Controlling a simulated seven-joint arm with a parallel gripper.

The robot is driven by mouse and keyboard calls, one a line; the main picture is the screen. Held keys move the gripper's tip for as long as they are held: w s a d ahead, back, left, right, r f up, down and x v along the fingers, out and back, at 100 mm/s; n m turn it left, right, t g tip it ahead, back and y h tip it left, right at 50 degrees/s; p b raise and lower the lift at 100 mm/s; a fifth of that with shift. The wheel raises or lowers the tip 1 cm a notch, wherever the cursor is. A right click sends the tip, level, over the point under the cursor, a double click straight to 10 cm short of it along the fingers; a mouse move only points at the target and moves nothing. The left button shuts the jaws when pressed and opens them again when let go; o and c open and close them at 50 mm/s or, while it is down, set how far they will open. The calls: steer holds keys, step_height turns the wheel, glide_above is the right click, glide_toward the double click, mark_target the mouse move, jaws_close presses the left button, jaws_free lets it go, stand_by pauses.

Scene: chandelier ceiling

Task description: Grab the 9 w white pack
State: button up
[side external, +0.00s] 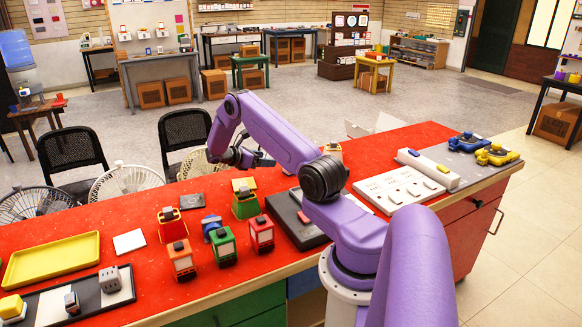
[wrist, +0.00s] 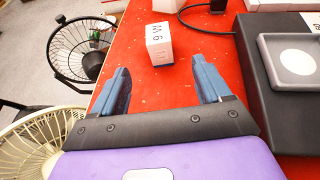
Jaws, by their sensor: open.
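The white pack (wrist: 159,45) is a small box marked "9 W" on one face. It stands on the red tabletop (wrist: 185,92), ahead of my gripper in the wrist view. My gripper (wrist: 162,80) is open, with its two blue fingers apart and nothing between them. The pack lies beyond the fingertips, roughly in line with the gap between them, and looks untouched. In the side external view my gripper (side external: 240,157) hangs over the back of the red counter.
In the wrist view, a black device with a grey panel (wrist: 294,62) lies to the right, and a black cable runs behind the pack. Fans (wrist: 80,48) stand beyond the counter's left edge. Several toy-like lanterns (side external: 181,260) and a yellow tray (side external: 52,259) occupy the counter's left part.

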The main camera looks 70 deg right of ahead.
steer(key=x, duration=0.8)
steer(key=shift+s+d+f, duration=0.15)
steer(key=shift+d, duration=0.1)
steer(key=shift+x, duration=2.85)
steer(key=shift+d, duration=0.15)
steer(key=c, duration=1.1)
